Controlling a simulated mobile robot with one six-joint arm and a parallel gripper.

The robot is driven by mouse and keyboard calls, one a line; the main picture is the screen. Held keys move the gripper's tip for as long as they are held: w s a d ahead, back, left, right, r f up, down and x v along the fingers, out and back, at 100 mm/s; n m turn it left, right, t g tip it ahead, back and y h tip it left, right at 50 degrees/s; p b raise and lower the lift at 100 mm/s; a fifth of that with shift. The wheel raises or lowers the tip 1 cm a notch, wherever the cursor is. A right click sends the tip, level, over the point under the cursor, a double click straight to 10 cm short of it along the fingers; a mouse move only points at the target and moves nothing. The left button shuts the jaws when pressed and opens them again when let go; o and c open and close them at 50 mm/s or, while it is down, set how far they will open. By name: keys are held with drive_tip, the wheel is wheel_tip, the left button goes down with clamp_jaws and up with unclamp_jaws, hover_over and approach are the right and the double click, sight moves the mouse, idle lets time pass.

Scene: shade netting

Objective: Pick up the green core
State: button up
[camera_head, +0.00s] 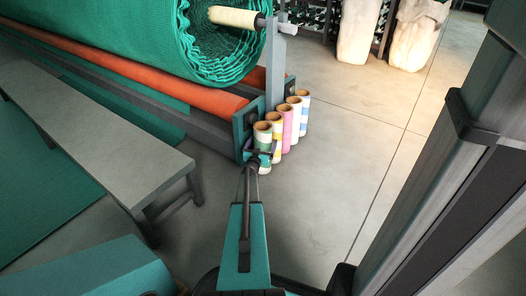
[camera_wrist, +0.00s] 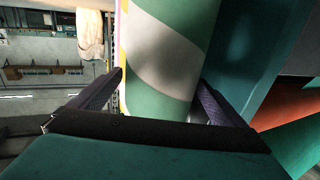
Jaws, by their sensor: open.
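The green core is a green tube with a pale band, standing at the near end of a row of upright cores in the head view (camera_head: 263,134). In the wrist view the green core (camera_wrist: 150,97) fills the middle, close up. My gripper (camera_wrist: 160,88) is open, with one dark finger on each side of the core. The core's lower part is hidden behind the gripper body in the wrist view. In the head view my gripper (camera_head: 259,157) is at the core's near side and partly covers it. I cannot tell whether the fingers touch it.
Yellow (camera_head: 275,126), pink (camera_head: 285,124), pale (camera_head: 295,118) and blue-striped (camera_head: 304,108) cores stand close behind it. A roller frame (camera_head: 249,127) with a big green net roll (camera_head: 120,35) is at left. A grey bench (camera_head: 100,130) stands left. Floor to the right is clear.

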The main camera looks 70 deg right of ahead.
sight(263, 137)
idle(0.4)
drive_tip(key=shift+r, duration=0.1)
drive_tip(key=c, duration=1.6)
drive_tip(key=shift+r, duration=0.1)
drive_tip(key=shift+r+p, duration=0.55)
drive_tip(key=shift+r, duration=0.15)
drive_tip(key=shift+s+a+r+p, duration=0.15)
drive_tip(key=shift+r+p, duration=0.25)
drive_tip(key=shift+r, duration=0.2)
drive_tip(key=shift+s+a+r+p, duration=0.15)
drive_tip(key=shift+r+p, duration=0.25)
drive_tip(key=shift+r, duration=0.2)
drive_tip(key=s+a+p, duration=0.1)
drive_tip(key=s+a, duration=0.2)
drive_tip(key=s+a+p, duration=0.1)
drive_tip(key=s+a, duration=0.3)
drive_tip(key=s+a+r+p, duration=0.1)
drive_tip(key=s+a+p, duration=0.1)
drive_tip(key=s+a, duration=0.1)
drive_tip(key=shift+s+a, duration=0.35)
drive_tip(key=shift+a, duration=0.1)
